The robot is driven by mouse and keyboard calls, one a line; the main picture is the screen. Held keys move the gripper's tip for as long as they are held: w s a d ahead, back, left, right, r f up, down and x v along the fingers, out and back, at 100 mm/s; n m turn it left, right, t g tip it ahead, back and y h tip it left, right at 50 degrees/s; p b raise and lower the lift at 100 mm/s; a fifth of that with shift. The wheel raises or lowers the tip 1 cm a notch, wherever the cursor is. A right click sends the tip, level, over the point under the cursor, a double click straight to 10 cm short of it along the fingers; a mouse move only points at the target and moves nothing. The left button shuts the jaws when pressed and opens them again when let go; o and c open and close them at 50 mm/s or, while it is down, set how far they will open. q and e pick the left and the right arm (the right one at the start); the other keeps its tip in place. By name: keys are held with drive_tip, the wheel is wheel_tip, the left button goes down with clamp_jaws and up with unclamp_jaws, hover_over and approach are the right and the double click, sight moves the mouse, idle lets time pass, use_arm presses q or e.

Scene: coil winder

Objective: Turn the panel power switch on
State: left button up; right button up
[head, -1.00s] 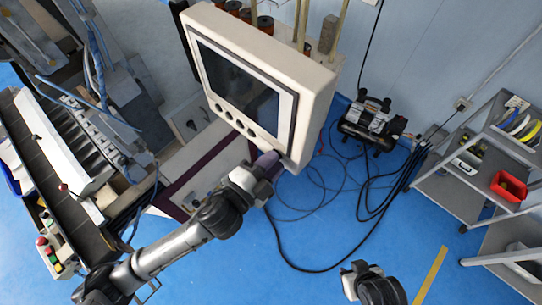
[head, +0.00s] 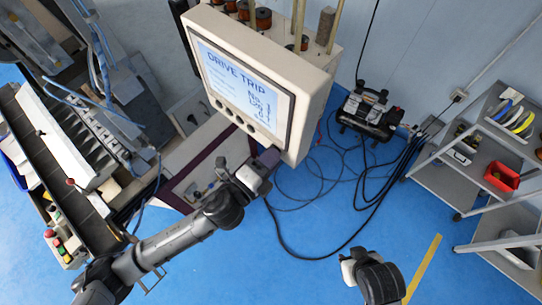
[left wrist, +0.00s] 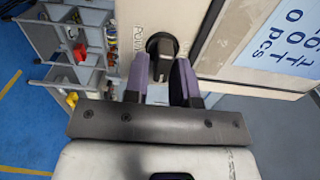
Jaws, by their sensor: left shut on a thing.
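The control panel (head: 308,90) shows a lit screen (head: 243,85) reading "DRIVE TRIP". The panel power switch, a black rotary knob (left wrist: 162,52), sits on the panel's pale side face beside partly hidden lettering in the left wrist view. My left gripper (head: 268,160) is at the panel's lower edge. Its purple fingers (left wrist: 162,72) are on either side of the knob and shut on it. The knob is hidden in the head view. My right gripper (head: 350,264) is low in the head view, away from the panel, and its fingers are not visible.
A grey shelf cart (head: 430,178) with a red bin (head: 501,176) stands at the right. A black machine (head: 368,112) with cables on the blue floor is behind the panel. The winder bench (head: 85,200) is at the left.

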idle(0.4)
use_arm(q)
drive_tip(key=o, duration=0.7)
drive_tip(key=shift+b+v, duration=1.9)
drive_tip(key=shift+v, duration=5.05)
